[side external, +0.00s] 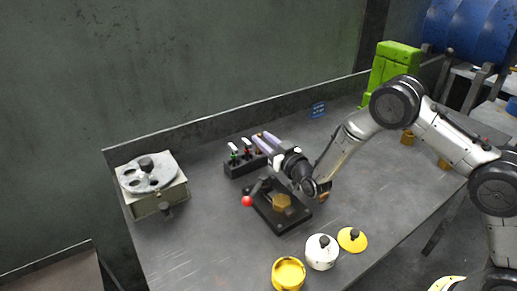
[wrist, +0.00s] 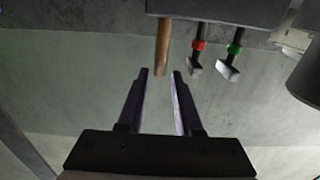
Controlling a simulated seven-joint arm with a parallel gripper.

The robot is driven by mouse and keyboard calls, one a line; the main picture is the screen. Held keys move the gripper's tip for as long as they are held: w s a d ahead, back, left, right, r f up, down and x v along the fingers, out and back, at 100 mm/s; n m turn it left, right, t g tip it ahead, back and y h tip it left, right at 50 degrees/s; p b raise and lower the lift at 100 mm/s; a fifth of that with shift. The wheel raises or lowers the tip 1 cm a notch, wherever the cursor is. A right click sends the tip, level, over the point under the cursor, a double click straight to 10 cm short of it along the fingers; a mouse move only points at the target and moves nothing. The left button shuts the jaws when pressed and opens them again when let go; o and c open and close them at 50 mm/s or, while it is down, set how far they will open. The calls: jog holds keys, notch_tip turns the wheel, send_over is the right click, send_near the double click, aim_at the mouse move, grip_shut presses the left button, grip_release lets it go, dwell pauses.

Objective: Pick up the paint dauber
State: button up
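A black rack (side external: 238,168) holds several slim upright tools, and in the wrist view the rack (wrist: 215,10) is at the top edge. One is a plain wooden stick (wrist: 163,48). One has a red collar (wrist: 198,46) and a pale flat tip, and one a green collar (wrist: 234,48). I cannot tell for certain which is the paint dauber. My gripper (wrist: 160,72) is open and empty, its two fingers apart, with the wooden stick just beyond the gap between them. In the side view my gripper (side external: 260,140) is at the rack's right end.
A black fixture with a red-knobbed lever (side external: 247,201) stands close below my wrist. A grey box with a round dial plate (side external: 150,172) is at left. A white jar (side external: 321,252), a yellow lid (side external: 352,239) and a yellow cup (side external: 288,273) stand at front. A wall runs behind.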

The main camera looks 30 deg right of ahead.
jog(key=w, duration=0.6)
jog(key=shift+w, duration=0.15)
grip_shut()
